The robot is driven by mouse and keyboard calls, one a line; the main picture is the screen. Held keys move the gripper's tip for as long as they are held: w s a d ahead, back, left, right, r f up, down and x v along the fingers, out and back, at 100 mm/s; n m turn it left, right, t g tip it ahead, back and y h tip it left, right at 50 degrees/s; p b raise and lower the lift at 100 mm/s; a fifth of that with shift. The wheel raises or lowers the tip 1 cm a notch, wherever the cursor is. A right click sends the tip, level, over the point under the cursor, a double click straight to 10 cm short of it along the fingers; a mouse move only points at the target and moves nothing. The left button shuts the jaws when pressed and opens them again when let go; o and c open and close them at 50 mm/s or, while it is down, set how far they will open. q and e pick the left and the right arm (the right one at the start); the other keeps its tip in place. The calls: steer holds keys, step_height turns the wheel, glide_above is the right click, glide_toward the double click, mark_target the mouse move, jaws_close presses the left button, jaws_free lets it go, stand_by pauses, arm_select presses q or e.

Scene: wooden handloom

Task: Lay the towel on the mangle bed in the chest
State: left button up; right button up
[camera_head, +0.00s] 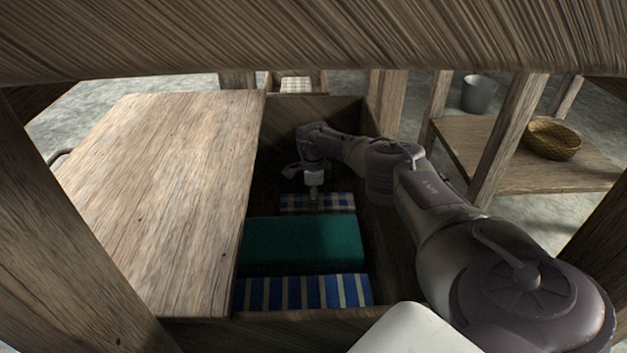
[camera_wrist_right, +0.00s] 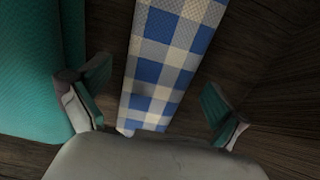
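A blue-and-white checked towel (camera_head: 335,201) lies at the far end inside the open wooden chest (camera_head: 290,316). In the right wrist view the towel (camera_wrist_right: 163,72) runs between my spread fingers as a long folded strip. My right gripper (camera_head: 313,197) reaches down into the chest over it. The right wrist view shows this gripper (camera_wrist_right: 155,105) open, with a finger on each side of the towel and gaps to both. I cannot tell which surface is the mangle bed. My left gripper is not in view.
A green folded cloth (camera_head: 302,243) and a blue striped cloth (camera_head: 300,292) lie nearer in the chest. A broad wooden board (camera_head: 165,190) covers its left part. Loom posts and an overhead beam surround it. A basket (camera_head: 553,139) on a bench and a bucket (camera_head: 479,93) are at right.

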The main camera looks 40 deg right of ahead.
steer(key=shift+d+r, duration=0.1)
steer(key=shift+r, duration=0.2)
step_height(320, 180, up, 13)
steer(key=p, duration=0.9)
steer(key=shift+f+p, duration=0.2)
steer(key=shift+p, duration=0.2)
